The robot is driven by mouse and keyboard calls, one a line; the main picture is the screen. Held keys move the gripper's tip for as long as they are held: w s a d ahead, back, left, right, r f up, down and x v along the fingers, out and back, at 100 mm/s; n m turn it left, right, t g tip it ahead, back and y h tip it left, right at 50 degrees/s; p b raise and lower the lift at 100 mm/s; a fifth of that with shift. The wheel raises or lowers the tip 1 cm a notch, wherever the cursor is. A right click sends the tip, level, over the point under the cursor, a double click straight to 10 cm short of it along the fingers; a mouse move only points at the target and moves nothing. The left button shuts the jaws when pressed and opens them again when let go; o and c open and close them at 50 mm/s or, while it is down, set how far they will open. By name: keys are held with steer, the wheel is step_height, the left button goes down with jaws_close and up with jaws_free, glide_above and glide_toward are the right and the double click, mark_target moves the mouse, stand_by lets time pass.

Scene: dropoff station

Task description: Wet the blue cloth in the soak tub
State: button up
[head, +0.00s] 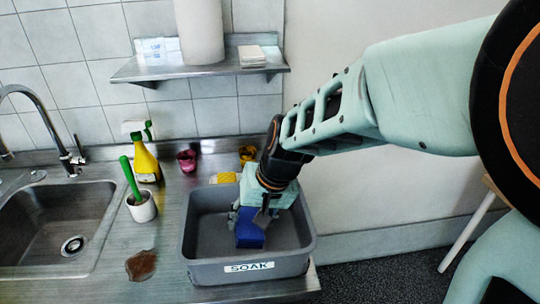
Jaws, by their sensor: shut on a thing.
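The soak tub (204,267) is a grey open tub labelled "SOAK" at the front right of the steel counter. My gripper (252,217) points down into the tub from the right and is shut on the blue cloth (250,236). The cloth hangs below my fingers, inside the tub's walls. I cannot tell whether its lower end touches the tub's floor or any water. My gripper hides the top of the cloth and part of the tub's back wall.
Left of the tub are a white cup (142,210) with a green-handled brush, a yellow spray bottle (146,162) and a brown spill (141,265). A dark red cup (187,160) and a yellow cup (247,155) stand behind. A sink (62,222) is far left; a shelf (200,68) is above.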

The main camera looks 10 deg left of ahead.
mark_target(250, 223)
step_height(250, 223, up, 11)
steer(key=p, duration=0.8)
stand_by(0.4)
steer(key=shift+r, duration=0.2)
stand_by(1.7)
step_height(250, 223, up, 4)
steer(key=p, duration=0.3)
steer(key=shift+f, duration=0.1)
stand_by(0.5)
